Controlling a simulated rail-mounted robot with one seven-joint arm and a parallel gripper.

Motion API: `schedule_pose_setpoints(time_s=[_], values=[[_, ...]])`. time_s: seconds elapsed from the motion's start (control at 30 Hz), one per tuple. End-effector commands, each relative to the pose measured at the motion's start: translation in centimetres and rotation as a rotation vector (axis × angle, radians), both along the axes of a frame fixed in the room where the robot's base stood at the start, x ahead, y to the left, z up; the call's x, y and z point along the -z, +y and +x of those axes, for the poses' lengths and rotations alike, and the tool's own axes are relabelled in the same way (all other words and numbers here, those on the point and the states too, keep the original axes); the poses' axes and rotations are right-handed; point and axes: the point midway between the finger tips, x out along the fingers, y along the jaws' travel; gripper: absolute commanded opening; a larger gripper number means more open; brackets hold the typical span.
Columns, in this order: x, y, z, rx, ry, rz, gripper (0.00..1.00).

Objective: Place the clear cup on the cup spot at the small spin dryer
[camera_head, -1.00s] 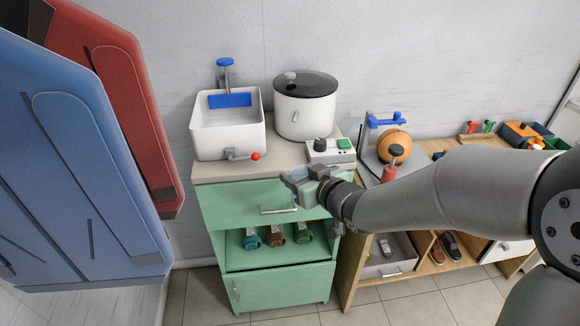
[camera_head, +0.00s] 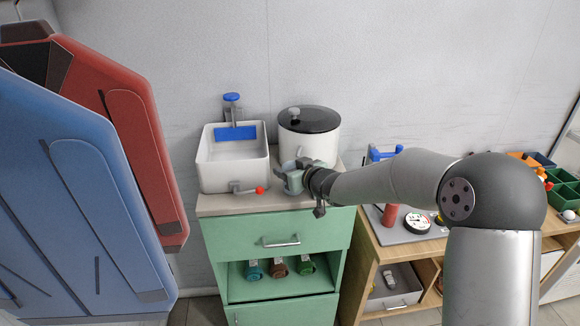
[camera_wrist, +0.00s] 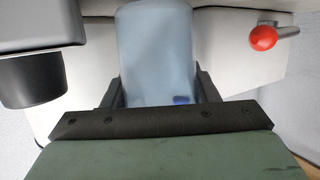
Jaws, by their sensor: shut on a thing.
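My gripper (camera_head: 288,181) is shut on the clear cup (camera_wrist: 158,55), a pale bluish see-through vessel between its two dark fingers in the wrist view. In the head view the cup is small and mostly merged with the gripper. The gripper is over the front part of the cabinet top, in front of the small spin dryer (camera_head: 309,142), a white drum with a black lid. I cannot tell from these views whether the cup touches the top. The cup spot cannot be made out; my gripper and arm cover part of that area.
The white washtub (camera_head: 209,178) stands left of the dryer, with a red-knobbed lever (camera_head: 259,190) at its front, close beside the cup in the wrist view. A dark-knobbed control box (camera_wrist: 40,45) is on the cup's other side. A wooden workbench (camera_head: 440,245) stands right.

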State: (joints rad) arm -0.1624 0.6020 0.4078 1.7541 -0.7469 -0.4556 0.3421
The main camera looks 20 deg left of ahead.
Motion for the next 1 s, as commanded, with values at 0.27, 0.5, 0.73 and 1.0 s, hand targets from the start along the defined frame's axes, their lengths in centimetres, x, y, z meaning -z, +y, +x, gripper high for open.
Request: schedule_pose_setpoints(time_s=[0.27, 0.5, 0.73, 1.0], values=[[0.5, 0.5, 1.1, 0.001, -0.001, -0.001, 0.26], [0.9, 0.5, 1.1, 0.001, -0.001, 0.001, 0.26], [1.8, 0.5, 1.0, 0.002, 0.003, -0.001, 0.26], [2.5, 0.4, 0.9, 0.003, 0.015, -0.005, 0.63]])
